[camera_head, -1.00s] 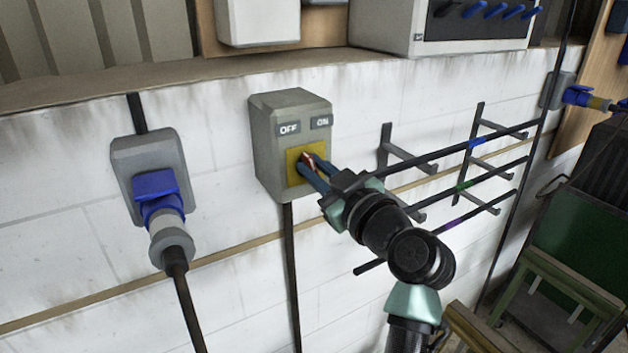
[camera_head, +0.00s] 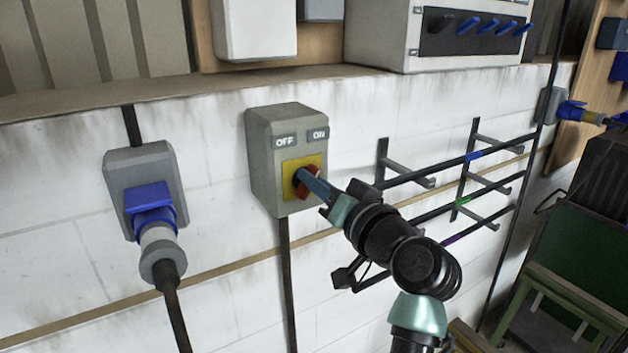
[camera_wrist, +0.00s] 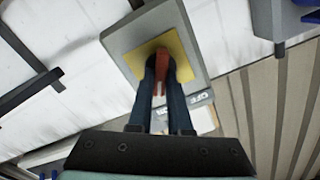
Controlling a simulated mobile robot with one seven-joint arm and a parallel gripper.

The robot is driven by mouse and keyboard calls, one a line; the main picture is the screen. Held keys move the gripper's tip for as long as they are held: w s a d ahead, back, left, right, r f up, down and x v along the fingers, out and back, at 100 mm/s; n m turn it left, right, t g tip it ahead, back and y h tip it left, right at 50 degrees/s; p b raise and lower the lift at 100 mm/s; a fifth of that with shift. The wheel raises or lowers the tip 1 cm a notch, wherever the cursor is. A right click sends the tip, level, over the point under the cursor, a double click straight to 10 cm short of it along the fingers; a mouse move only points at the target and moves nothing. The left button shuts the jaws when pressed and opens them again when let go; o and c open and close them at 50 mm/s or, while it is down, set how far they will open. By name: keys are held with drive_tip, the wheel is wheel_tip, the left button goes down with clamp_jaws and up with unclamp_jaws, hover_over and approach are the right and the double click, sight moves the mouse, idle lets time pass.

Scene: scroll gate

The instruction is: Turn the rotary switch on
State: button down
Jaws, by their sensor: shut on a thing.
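The rotary switch is a grey box (camera_head: 262,165) on the white wall, with OFF and ON labels at its top and a yellow plate (camera_head: 318,162) on its front. A red knob (camera_head: 312,184) sits on the plate. My gripper (camera_head: 306,181) is at the knob, with its blue fingers closed on it. In the wrist view the two fingers (camera_wrist: 164,75) hold the red knob (camera_wrist: 162,58) between them in front of the yellow plate (camera_wrist: 135,58). In the head view the fingers partly hide the knob, so its exact pointing direction is hard to tell.
A grey socket with a blue plug (camera_head: 150,200) and thick cable is on the wall to the left. A black rack with rods (camera_head: 410,175) is on the right. A panel with blue handles (camera_head: 480,28) is above.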

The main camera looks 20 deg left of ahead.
drive_tip(key=shift+m, duration=0.6)
drive_tip(key=shift+f+m, duration=0.1)
drive_tip(key=shift+m, duration=0.2)
drive_tip(key=c, duration=0.8)
unclamp_jaws()
drive_tip(key=shift+c, duration=0.2)
drive_tip(key=shift+d, duration=0.1)
drive_tip(key=b+v, duration=0.4)
drive_tip(key=v, duration=0.9)
drive_tip(key=shift+b, duration=0.3)
drive_tip(key=shift+w+r, duration=0.1)
drive_tip(key=shift+r, duration=0.1)
